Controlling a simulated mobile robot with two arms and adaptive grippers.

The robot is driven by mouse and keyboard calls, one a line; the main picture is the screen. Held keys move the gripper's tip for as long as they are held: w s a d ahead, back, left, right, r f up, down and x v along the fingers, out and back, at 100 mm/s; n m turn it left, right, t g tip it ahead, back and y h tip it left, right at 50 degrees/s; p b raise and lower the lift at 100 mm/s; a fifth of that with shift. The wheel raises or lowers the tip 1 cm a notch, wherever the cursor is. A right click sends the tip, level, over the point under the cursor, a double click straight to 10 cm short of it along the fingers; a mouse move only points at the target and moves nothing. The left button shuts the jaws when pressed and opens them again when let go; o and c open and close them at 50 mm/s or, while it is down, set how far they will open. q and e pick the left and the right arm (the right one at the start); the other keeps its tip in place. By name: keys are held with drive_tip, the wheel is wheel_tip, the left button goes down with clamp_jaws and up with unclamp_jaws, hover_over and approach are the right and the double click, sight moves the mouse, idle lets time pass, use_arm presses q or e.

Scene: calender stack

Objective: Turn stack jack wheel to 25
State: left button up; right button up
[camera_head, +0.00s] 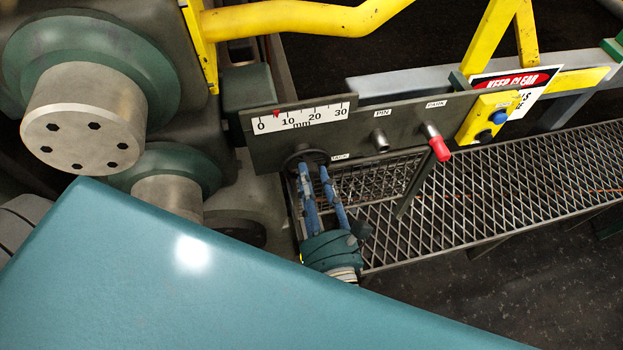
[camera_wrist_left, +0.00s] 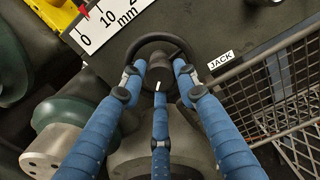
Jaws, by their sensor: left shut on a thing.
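The jack wheel (camera_head: 304,156) is a small dark handwheel on the dark panel (camera_head: 350,122), beside the JACK label (camera_wrist_left: 220,60). In the left wrist view its round rim (camera_wrist_left: 158,37) and central hub show. The mm scale (camera_head: 300,118) above it is marked 0 to 30, and its red pointer (camera_head: 276,113) stands between 0 and 10. My left gripper (camera_head: 312,170) has blue fingers, is shut on the jack wheel and reaches up to it from below. The fingers partly hide the lower rim. My right gripper is not in view.
A PIN knob (camera_head: 379,140) and a red-handled PARK lever (camera_head: 437,147) stand to the right on the panel. A yellow box (camera_head: 490,115) with buttons is beyond. Metal mesh (camera_head: 460,185) lies below. Large bolted rollers (camera_head: 85,115) stand at left.

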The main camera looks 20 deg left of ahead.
use_arm(q)
drive_tip(key=n, duration=0.5)
drive_tip(key=shift+d+f+n+b, duration=0.1)
drive_tip(key=shift+f+n+b, duration=0.2)
drive_tip(key=shift+n+b, duration=0.1)
idle(0.4)
drive_tip(key=o, duration=0.9)
drive_tip(key=shift+c, duration=0.2)
drive_tip(key=o, duration=0.3)
drive_tip(key=shift+w, duration=0.1)
drive_tip(key=shift+r, duration=0.1)
drive_tip(key=v, duration=0.7)
drive_tip(key=shift+s+d, duration=0.15)
drive_tip(key=shift+s, duration=0.1)
